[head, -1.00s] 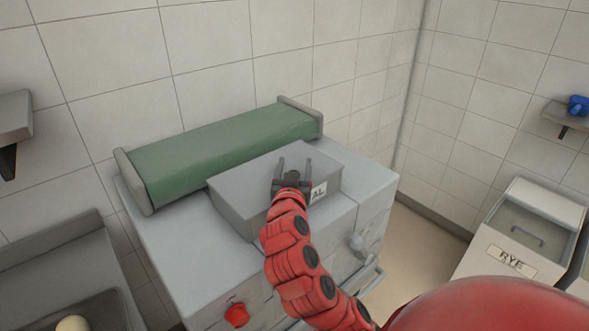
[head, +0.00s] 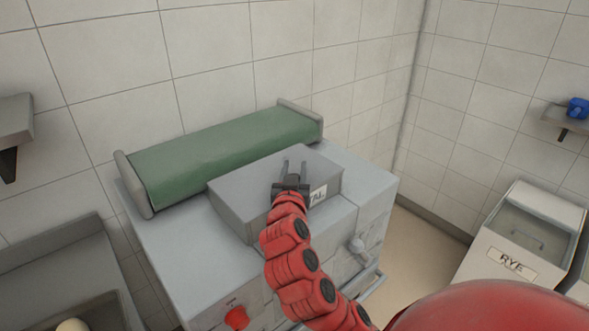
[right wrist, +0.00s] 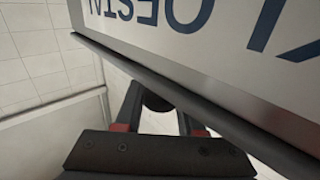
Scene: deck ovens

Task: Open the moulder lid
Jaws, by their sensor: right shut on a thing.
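The moulder (head: 180,250) is a grey machine against the tiled wall, with a green belt (head: 220,147) along its back. Its lid (head: 245,186) is a grey box-shaped cover lying down on top, with a partly hidden white label (head: 318,195) on its front. My right gripper (head: 294,164) is at the lid's front edge, its fingers closed in on a dark rounded piece (right wrist: 155,102), apparently the lid's handle. The right wrist view shows the label upside down close above the fingers. My left gripper is not in view.
A red knob (head: 236,318) and a grey crank-like part (head: 359,248) are on the moulder's front. A white bin labelled RYE (head: 512,264) stands at the right. Shelves are on both side walls; the right one holds a blue object (head: 578,107).

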